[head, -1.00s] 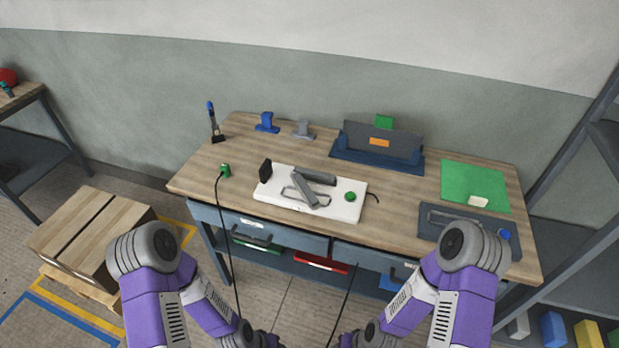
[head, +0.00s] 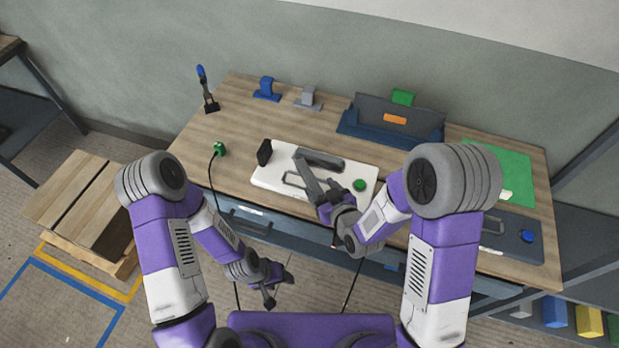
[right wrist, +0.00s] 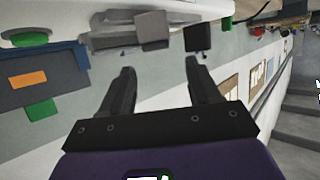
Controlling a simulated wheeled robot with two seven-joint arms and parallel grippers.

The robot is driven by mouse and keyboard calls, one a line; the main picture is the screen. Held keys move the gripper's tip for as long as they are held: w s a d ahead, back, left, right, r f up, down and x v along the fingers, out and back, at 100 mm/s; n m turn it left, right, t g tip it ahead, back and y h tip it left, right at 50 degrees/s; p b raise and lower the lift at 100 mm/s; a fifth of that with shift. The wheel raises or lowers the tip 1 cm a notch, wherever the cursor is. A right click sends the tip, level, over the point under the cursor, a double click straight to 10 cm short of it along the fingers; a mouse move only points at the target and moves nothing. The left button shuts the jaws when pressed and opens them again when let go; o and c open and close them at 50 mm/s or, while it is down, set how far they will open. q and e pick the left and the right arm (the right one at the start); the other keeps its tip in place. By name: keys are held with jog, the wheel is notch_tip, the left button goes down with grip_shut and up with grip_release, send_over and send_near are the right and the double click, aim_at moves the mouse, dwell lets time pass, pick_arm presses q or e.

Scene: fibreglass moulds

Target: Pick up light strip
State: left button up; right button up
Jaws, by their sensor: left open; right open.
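I cannot tell for certain which part is the light strip. A white panel (head: 268,177) lies on the workbench, with a green round knob (head: 359,185) at its right end. A dark grey bar (head: 322,160) lies along it, and a second grey bar (head: 308,178) crosses at a slant. A thin looped handle is partly hidden beside them. My right gripper (head: 328,196) is open above the panel's front edge, near the slanted bar's lower end. In the right wrist view its fingers (right wrist: 160,70) are apart with nothing between them. My left gripper (head: 280,283) is open, low in front of the bench.
A black block (head: 264,152) stands at the panel's left end. A green plug (head: 219,149) with a cable is further left. A blue stand (head: 391,133) with a dark plate is behind. A green mat (head: 500,170) lies right. Drawers are below the bench edge.

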aim_at(310, 177)
jog(key=shift+f+p+x, duration=0.2)
jog(key=shift+p+x, duration=0.1)
jog(key=shift+x, duration=2.65)
jog(key=shift+s, duration=0.15)
jog(key=c, duration=1.1)
grip_shut()
jog(key=shift+r, duration=0.1)
